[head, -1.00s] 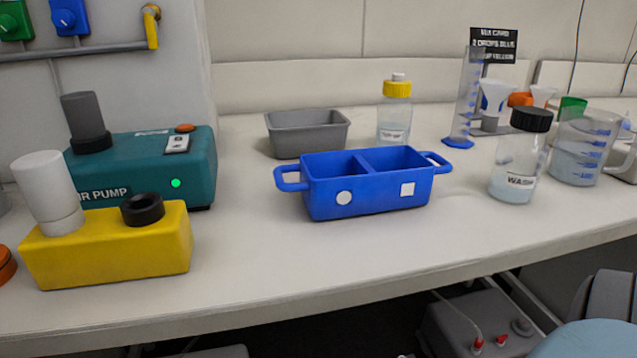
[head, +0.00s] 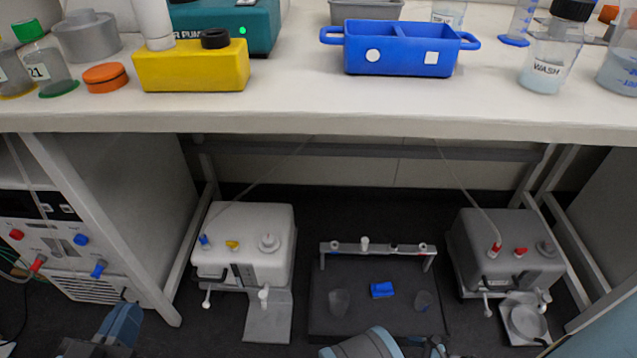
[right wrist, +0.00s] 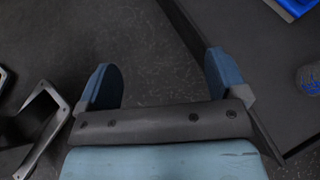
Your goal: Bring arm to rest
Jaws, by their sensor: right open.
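My left gripper (head: 121,322) shows at the lower left edge of the head view, low over the dark floor in front of the grey cabinet. Only part of it shows, so I cannot tell how far apart its fingers are. My right gripper (right wrist: 163,82) is open and empty in the right wrist view, its two blue fingers wide apart above a dark floor. In the head view, part of my right arm shows at the bottom middle, in front of the black mat.
The bench edge (head: 330,128) crosses above. Below stand a white pump unit (head: 245,240), a grey unit (head: 505,250) and a black mat (head: 330,275) with a rack (head: 378,247) and small blue block (head: 382,290). A blue two-compartment tray (head: 400,62) stands on the bench.

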